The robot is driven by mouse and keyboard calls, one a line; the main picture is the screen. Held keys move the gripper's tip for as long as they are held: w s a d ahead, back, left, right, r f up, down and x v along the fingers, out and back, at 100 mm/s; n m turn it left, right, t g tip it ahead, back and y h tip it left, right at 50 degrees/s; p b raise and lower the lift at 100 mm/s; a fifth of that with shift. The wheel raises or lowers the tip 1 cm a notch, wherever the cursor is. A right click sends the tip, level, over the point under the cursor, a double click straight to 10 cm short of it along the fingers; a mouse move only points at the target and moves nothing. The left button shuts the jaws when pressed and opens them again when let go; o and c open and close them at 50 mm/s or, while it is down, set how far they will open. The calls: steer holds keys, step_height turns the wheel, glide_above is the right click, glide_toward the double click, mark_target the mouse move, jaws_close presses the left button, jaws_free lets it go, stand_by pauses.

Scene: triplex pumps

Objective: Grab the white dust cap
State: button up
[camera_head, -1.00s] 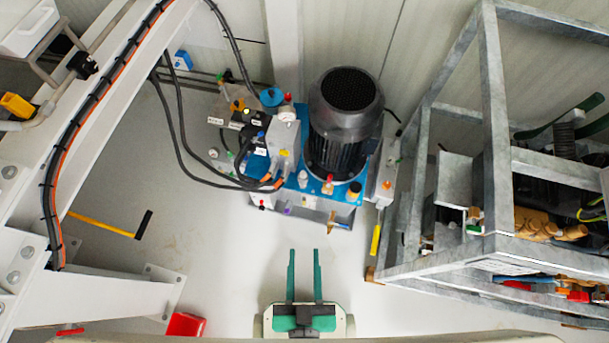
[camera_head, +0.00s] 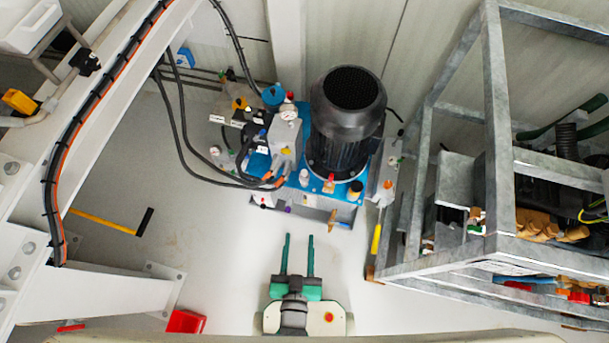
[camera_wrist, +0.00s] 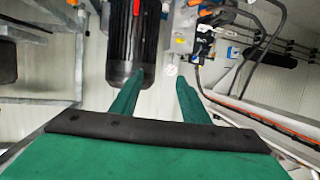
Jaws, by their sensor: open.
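A small white cap (camera_head: 304,177), which looks like the white dust cap, stands upright on the front part of the blue pump base (camera_head: 316,184), left of a red-topped fitting. My gripper (camera_head: 299,240) is in front of the pump unit, below the cap in the head view. Its two green fingers are parallel and apart, with nothing between them. In the wrist view my gripper (camera_wrist: 161,78) also shows open, pointing toward the dark motor (camera_wrist: 133,45) and the fittings beside it. I cannot make out the white cap for certain there.
The black motor (camera_head: 347,110) stands behind the cap. Black hoses (camera_head: 190,165) loop on the left. A grey metal frame (camera_head: 494,140) stands on the right and a white beam (camera_head: 105,105) on the left.

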steer(key=w+a+f, duration=0.1)
steer(key=w+f, duration=1)
steer(key=g, duration=0.2)
glide_toward(304, 173)
steer(key=r+x, duration=0.1)
steer(key=x, duration=0.3)
steer(key=shift+s+f+x, duration=0.1)
steer(key=shift+f+x, duration=0.1)
steer(key=shift+x, duration=1.15)
steer(key=shift+s+f+x, duration=0.1)
steer(key=shift+f+x, duration=0.1)
steer(key=shift+x, duration=2.05)
steer(key=shift+c, duration=0.4)
jaws_close()
